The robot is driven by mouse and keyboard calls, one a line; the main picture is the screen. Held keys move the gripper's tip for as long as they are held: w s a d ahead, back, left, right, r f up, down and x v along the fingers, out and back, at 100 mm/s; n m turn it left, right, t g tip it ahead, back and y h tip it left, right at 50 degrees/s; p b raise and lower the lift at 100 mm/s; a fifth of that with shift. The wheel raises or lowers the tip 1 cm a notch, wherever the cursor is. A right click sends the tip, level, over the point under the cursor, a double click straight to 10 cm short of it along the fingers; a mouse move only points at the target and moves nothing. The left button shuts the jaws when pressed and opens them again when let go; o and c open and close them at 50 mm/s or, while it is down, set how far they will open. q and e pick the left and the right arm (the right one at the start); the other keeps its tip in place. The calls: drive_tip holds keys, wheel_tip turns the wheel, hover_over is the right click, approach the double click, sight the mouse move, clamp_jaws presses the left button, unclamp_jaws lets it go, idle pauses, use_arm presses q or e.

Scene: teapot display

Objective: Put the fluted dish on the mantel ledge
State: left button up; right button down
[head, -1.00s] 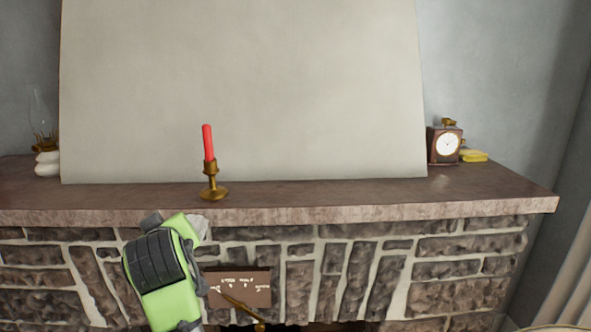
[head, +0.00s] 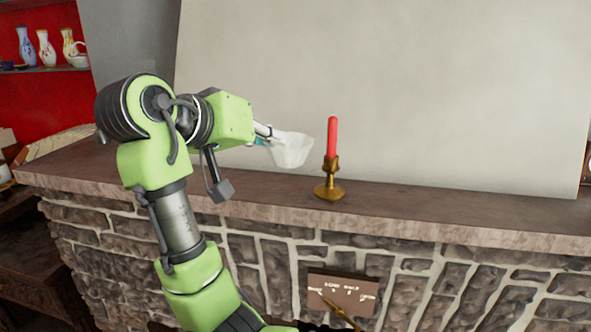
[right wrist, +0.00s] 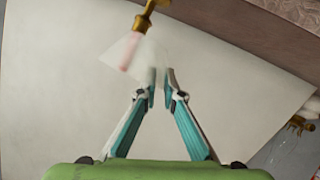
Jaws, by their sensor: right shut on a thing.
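The fluted dish (head: 291,150) is a white, flared bowl held above the mantel ledge (head: 440,212), just left of the red candle. My right gripper (head: 267,137) is shut on the dish's left side. In the right wrist view the gripper's fingertips (right wrist: 160,88) close at the dish (right wrist: 140,62), which looks pale and partly see-through there. The dish appears clear of the ledge top, but its exact height is hard to judge. My left gripper is not in view.
A brass candlestick (head: 330,190) with a red candle (head: 332,137) stands on the ledge close to the dish's right. A large pale panel (head: 400,90) rises behind. Free ledge lies right of the candlestick. Vases (head: 47,48) stand on a shelf at far left.

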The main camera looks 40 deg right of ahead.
drive_tip(key=w+d+f+p, duration=0.1)
drive_tip(key=w+d+f, duration=0.1)
drive_tip(key=w+d+f+p, duration=0.1)
drive_tip(key=w+d+f, duration=0.1)
drive_tip(key=w+f, duration=0.1)
drive_tip(key=w+d+f+p, duration=0.1)
drive_tip(key=w+d+f, duration=0.1)
drive_tip(key=w, duration=0.1)
drive_tip(key=shift+d+f, duration=0.15)
drive_tip(key=shift+d, duration=0.15)
drive_tip(key=shift+w+d+f, duration=0.25)
drive_tip(key=shift+w+f, duration=0.15)
drive_tip(key=shift+f, duration=0.15)
drive_tip(key=f, duration=0.1)
drive_tip(key=f+p, duration=0.1)
drive_tip(key=f, duration=0.1)
drive_tip(key=shift+w+d+p, duration=0.15)
drive_tip(key=shift+w+p, duration=0.1)
drive_tip(key=shift+p, duration=0.15)
drive_tip(key=shift+s+f, duration=0.1)
drive_tip(key=shift+f, duration=0.2)
drive_tip(key=c, duration=2.2)
unclamp_jaws()
drive_tip(key=shift+f, duration=0.1)
drive_tip(key=shift+o, duration=0.2)
